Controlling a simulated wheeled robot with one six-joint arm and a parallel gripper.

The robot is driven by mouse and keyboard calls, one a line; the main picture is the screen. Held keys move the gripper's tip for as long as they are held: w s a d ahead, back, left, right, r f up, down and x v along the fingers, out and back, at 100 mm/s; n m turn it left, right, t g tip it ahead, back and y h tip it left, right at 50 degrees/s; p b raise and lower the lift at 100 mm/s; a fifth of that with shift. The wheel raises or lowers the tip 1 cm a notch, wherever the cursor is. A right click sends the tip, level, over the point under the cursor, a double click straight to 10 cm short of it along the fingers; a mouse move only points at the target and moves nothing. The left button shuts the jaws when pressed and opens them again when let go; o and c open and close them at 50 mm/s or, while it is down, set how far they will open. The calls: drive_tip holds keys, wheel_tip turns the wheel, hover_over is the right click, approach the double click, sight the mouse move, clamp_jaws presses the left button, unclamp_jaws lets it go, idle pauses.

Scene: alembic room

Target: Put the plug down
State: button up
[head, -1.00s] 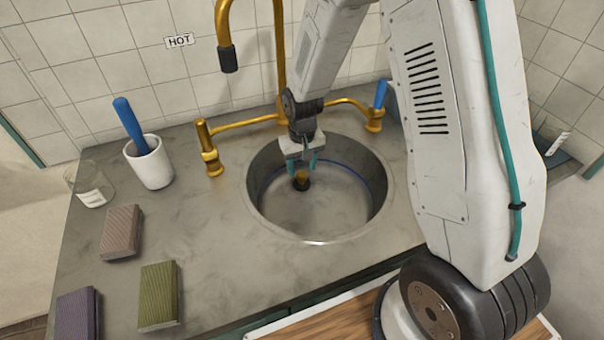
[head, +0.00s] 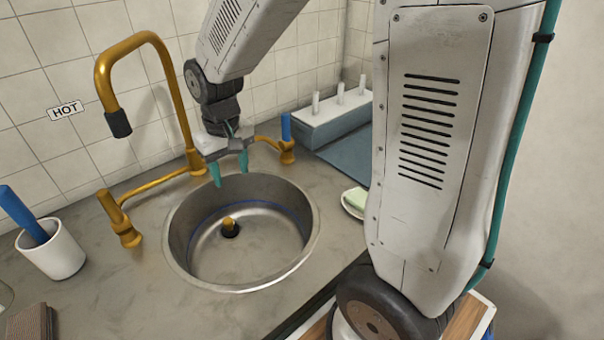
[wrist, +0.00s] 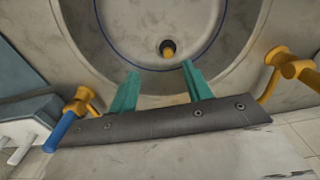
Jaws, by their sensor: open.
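The plug (head: 230,227) is small, with a brass-coloured knob and a dark base. It stands on the floor of the round metal sink (head: 185,262), and it also shows in the wrist view (wrist: 168,48). My gripper (head: 231,178) is above the sink's back rim, with its teal fingers apart and nothing between them. In the wrist view my gripper (wrist: 158,82) has its fingertips spread, with the plug beyond them and not touched. Whether the plug sits in the drain hole cannot be told.
A brass faucet (head: 140,45) arches at the sink's back left, with a tap handle (head: 122,225) on the left and a blue-topped one (head: 287,140) on the right. A white cup (head: 52,252) stands at left. A rack with white pegs (head: 330,118) and a soap dish (head: 354,203) are at right.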

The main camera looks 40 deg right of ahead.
drive_tip(key=s+d+r, duration=0.1)
drive_tip(key=s+r, duration=0.4)
drive_tip(key=s, duration=0.6)
drive_tip(key=s+d+r, duration=0.1)
drive_tip(key=s+r, duration=0.5)
drive_tip(key=s, duration=0.5)
drive_tip(key=shift+s+r+t, duration=0.15)
drive_tip(key=shift+s+t, duration=0.1)
drive_tip(key=shift+t, duration=0.15)
